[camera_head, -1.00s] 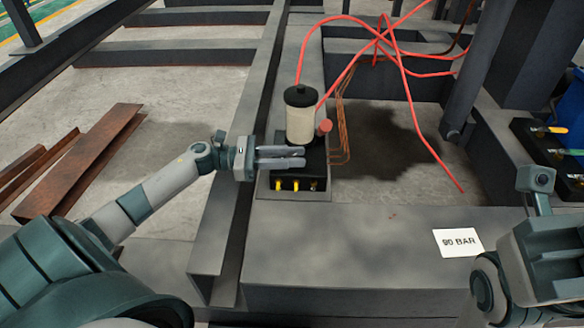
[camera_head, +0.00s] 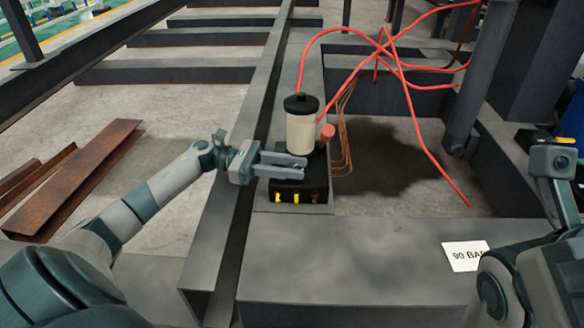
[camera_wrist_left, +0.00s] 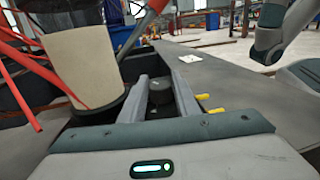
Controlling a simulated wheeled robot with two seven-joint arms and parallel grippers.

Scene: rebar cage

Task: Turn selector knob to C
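A small black box (camera_head: 290,197) with yellow fittings on its front sits on the grey beam. A dark round knob (camera_wrist_left: 161,92) shows between my left gripper's fingers in the left wrist view. My left gripper (camera_head: 303,167) is over the box's top, its two fingers apart, one on each side of the knob. I cannot tell whether they touch it. The knob is mostly hidden in the head view, and no letter marks are readable. My right arm (camera_head: 555,265) is at the lower right; its gripper fingers do not show.
A cream cylinder (camera_head: 301,132) with a black cap stands just behind the fingers, with a red hose from its top and a red knob (camera_head: 327,131) beside it. A "90 BAR" card (camera_head: 465,256) lies on the beam (camera_head: 340,265). The beam's front is mostly clear.

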